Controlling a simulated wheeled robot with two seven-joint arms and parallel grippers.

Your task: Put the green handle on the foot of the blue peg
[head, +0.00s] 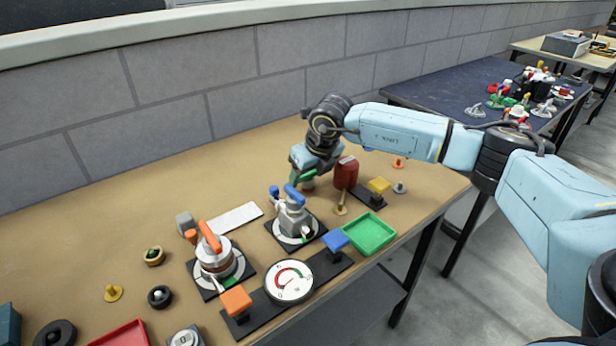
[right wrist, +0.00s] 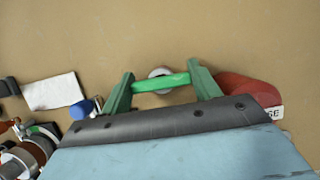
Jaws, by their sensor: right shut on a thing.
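My right gripper (head: 301,180) has green fingers and points down behind the grey device with blue parts. In the right wrist view the gripper (right wrist: 163,86) is shut on the green handle (right wrist: 150,84), a bright green bar spanning the fingers. A pale round piece (right wrist: 160,72) shows just behind the bar; I cannot tell whether they are joined. The grey device (head: 293,218) carries a blue lever (head: 293,195) and a blue knob (head: 274,191), also in the wrist view (right wrist: 82,109). I cannot tell which blue part is the peg, and its foot is not clear.
A red block (head: 346,173) stands close right of my right gripper. A white strip (head: 236,217) lies to the left. A device with an orange lever (head: 210,238), a round gauge (head: 289,281) and a green tray (head: 369,234) stand nearer. The table behind is clear.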

